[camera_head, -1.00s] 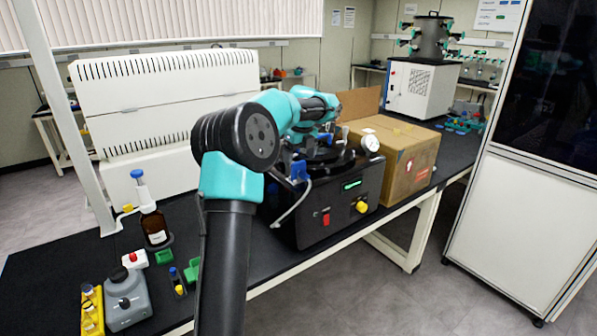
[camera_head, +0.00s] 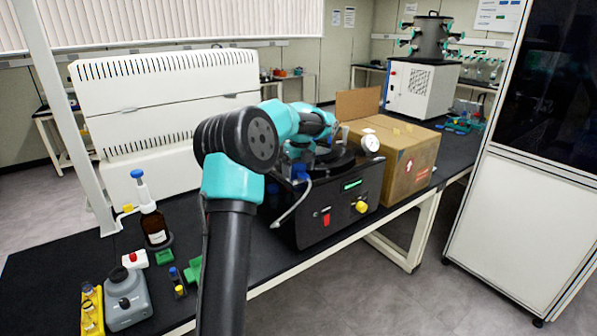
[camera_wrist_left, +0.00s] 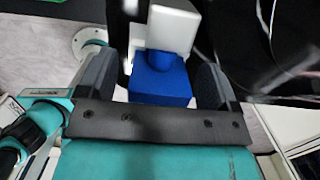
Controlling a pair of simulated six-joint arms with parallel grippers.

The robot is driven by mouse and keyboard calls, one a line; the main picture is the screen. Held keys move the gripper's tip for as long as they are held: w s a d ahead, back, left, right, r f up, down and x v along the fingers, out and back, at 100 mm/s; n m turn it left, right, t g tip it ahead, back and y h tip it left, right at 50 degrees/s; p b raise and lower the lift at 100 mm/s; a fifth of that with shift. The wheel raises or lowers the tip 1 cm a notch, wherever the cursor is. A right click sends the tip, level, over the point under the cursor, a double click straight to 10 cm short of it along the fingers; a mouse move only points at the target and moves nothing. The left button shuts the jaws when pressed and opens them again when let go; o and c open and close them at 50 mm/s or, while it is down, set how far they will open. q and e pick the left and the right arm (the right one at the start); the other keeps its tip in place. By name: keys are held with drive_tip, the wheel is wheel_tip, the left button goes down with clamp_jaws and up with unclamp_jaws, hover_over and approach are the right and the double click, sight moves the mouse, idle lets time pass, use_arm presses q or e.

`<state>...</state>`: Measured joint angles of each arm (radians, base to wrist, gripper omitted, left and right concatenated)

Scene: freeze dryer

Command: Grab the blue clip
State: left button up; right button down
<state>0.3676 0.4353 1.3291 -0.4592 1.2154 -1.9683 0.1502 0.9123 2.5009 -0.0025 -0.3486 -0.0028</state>
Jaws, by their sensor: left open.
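The blue clip (camera_wrist_left: 160,84) lies between the two fingers of my left gripper (camera_wrist_left: 154,76) in the left wrist view, with dark gaps beside it. A white block stands just past the clip. The gripper is open around the clip, not closed on it. In the head view a small blue part (camera_head: 300,172) shows at the left top edge of the black machine (camera_head: 330,208). My left wrist is right above and behind it, and the fingers are hard to make out there. My right gripper is not seen.
A cardboard box (camera_head: 408,170) stands right of the machine. A thin pale tube (camera_head: 291,208) hangs at its left front. A brown bottle (camera_head: 153,226), a grey device (camera_head: 127,300) and small coloured items stand at the bench's left.

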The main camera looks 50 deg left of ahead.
use_arm(q)
drive_tip(key=c, duration=1)
drive_tip(key=shift+r, duration=0.1)
wheel_tip(320, 180, up, 10)
drive_tip(key=shift+f, duration=0.1)
idle(0.5)
